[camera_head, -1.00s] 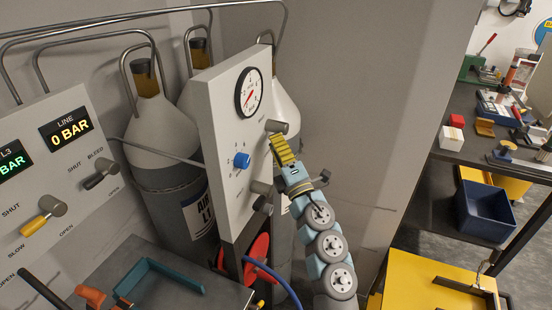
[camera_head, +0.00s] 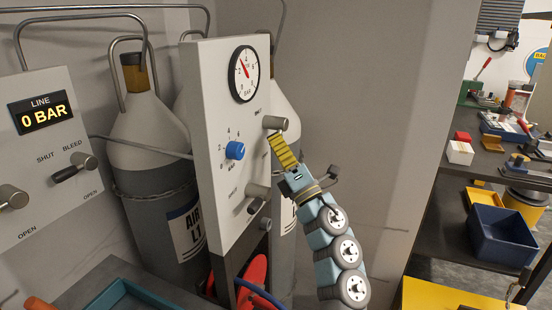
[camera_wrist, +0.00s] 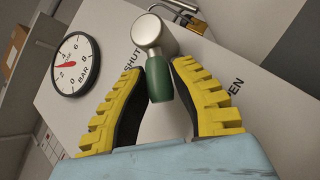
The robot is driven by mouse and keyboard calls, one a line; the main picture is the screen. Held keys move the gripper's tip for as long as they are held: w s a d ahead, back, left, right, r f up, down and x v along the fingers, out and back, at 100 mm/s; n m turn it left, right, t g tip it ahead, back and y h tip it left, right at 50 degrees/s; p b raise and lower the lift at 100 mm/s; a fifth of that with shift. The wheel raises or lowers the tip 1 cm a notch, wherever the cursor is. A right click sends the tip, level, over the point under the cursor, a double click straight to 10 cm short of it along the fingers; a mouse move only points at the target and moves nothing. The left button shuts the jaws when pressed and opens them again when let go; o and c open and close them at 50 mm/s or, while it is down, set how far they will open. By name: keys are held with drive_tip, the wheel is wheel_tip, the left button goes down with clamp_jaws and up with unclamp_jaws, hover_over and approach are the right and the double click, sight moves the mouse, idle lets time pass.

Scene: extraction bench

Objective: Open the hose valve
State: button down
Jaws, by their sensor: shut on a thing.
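The hose valve has a round metal hub (camera_wrist: 155,35) and a short green handle (camera_wrist: 159,80) on a pale panel (camera_wrist: 215,145). In the wrist view the handle points from the hub down toward my palm, between a SHUT label on the left and a partly hidden OPEN label on the right. My gripper (camera_wrist: 158,68), with yellow ribbed fingers, is shut on the handle, one finger on each side. In the head view my gripper (camera_head: 276,140) reaches the hub (camera_head: 275,123) below the pressure gauge (camera_head: 244,73); the handle is hidden there.
A blue knob (camera_head: 235,150) and a lower metal valve (camera_head: 257,191) are on the same panel, close to my gripper. Gas cylinders (camera_head: 155,140) stand behind it. A second panel (camera_head: 60,175) with a LINE 0 BAR display is at the left. Shelves with bins (camera_head: 505,236) are at the right.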

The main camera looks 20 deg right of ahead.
drive_tip(key=shift+w+d+f+n+y+b, duration=0.15)
drive_tip(key=shift+f+n+y+b, duration=0.1)
drive_tip(key=shift+n+y+b, duration=0.65)
drive_tip(key=shift+w+d+f+n+y+b, duration=0.1)
drive_tip(key=shift+d+f+n+y+b, duration=0.1)
drive_tip(key=shift+n+y+b, duration=0.7)
drive_tip(key=shift+w+d+f+n+g+y+b, duration=0.1)
drive_tip(key=shift+n+g+y+b, duration=0.1)
drive_tip(key=shift+n+y, duration=0.25)
drive_tip(key=shift+w+n+g+y+b, duration=0.1)
drive_tip(key=shift+n+g+y, duration=0.15)
drive_tip(key=shift+n, duration=0.3)
drive_tip(key=shift+n+g+y, duration=0.25)
drive_tip(key=shift+n+y, duration=0.35)
drive_tip(key=shift+y, duration=0.1)
drive_tip(key=shift+w+n+g+y+b, duration=0.1)
drive_tip(key=shift+n+g+y+b, duration=0.2)
drive_tip(key=shift+n+y, duration=0.35)
drive_tip(key=shift+w+d+n+g+y, duration=0.15)
drive_tip(key=shift+n+g+y, duration=0.15)
drive_tip(key=shift+n+y, duration=0.35)
drive_tip(key=shift+d+n+g+y, duration=0.1)
drive_tip(key=shift+n+g+y, duration=0.25)
drive_tip(key=shift+n, duration=0.35)
drive_tip(key=shift+n+g+y, duration=0.25)
drive_tip(key=shift+n+y, duration=0.1)
drive_tip(key=shift+n, duration=0.15)
drive_tip(key=shift+f+n, duration=0.15)
drive_tip(key=shift+n, duration=0.15)
